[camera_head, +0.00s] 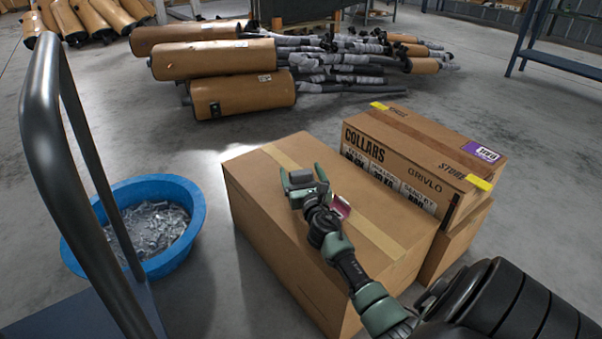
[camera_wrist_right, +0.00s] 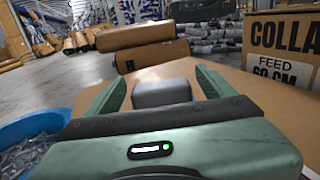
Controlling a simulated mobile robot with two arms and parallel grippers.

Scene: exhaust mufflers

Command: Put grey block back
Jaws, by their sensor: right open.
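The grey block (camera_head: 301,178) is small with rounded edges and sits on top of the large cardboard box (camera_head: 262,180). My right gripper (camera_head: 302,174) is low over the box top, with its green fingers apart on either side of the block. In the right wrist view, the grey block (camera_wrist_right: 162,92) lies between the two open fingers, with a visible gap to each. Its lower part is hidden by the gripper body. My left gripper is in neither view.
A printed COLLARS carton (camera_head: 400,165) stands on another box at the right. A red and white item (camera_head: 341,206) is partly hidden beside my wrist. A blue tub (camera_head: 190,190) of metal bits, a cart handle (camera_head: 40,130) and mufflers (camera_head: 240,92) surround the box.

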